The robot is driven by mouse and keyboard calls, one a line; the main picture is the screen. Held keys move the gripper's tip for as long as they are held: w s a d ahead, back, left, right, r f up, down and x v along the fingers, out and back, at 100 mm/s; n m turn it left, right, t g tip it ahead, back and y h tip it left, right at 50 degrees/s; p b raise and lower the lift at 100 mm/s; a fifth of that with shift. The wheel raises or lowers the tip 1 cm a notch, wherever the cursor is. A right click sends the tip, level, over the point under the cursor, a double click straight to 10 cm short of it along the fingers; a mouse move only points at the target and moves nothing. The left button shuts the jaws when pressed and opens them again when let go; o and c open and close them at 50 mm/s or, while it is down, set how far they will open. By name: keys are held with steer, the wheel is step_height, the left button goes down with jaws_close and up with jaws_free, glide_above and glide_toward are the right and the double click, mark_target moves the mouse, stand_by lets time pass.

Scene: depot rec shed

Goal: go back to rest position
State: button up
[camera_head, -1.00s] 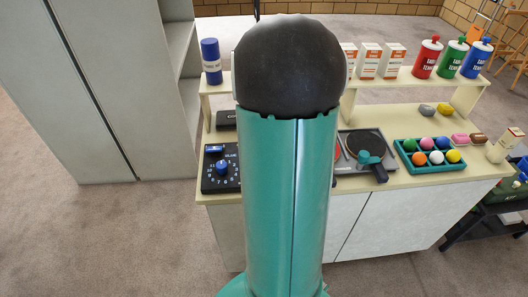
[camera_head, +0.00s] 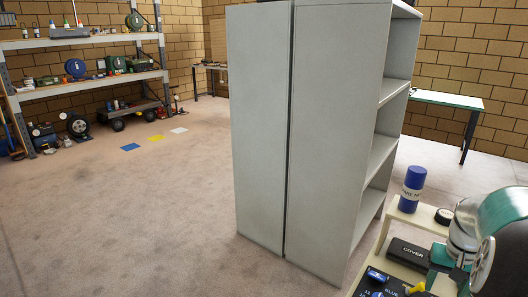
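My arm shows at the lower right edge, with teal, silver and dark links. Its end, which seems to be my gripper (camera_head: 440,270), is small and partly cut off over the cream counter (camera_head: 395,232). I cannot make out whether its fingers are open or shut, or whether anything is between them. A small yellow piece (camera_head: 417,288) shows beside it, and I cannot tell what it is.
A tall grey cabinet (camera_head: 262,130) with open side shelves stands in the middle. Shelving (camera_head: 90,85) stands far left.

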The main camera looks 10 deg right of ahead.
steer(key=w+a+r+n+t, duration=0.1)
steer(key=a+r, duration=0.2)
steer(key=a, duration=0.3)
steer(key=w+a+r+n+t+h, duration=0.1)
steer(key=a+r, duration=0.1)
steer(key=a, duration=0.4)
steer(key=w+a+r+n, duration=0.1)
steer(key=a+r+n, duration=0.15)
steer(key=a, duration=0.45)
steer(key=s+a+r+n+t, duration=0.1)
steer(key=s+a+t, duration=0.1)
steer(key=a, duration=0.6)
steer(key=s+a+r+n+t+y, duration=0.1)
steer(key=s+a, duration=0.3)
steer(key=a, duration=0.4)
steer(key=shift+a+n+t, duration=0.2)
steer(key=shift+n+t, duration=0.2)
steer(key=shift+n, duration=0.25)
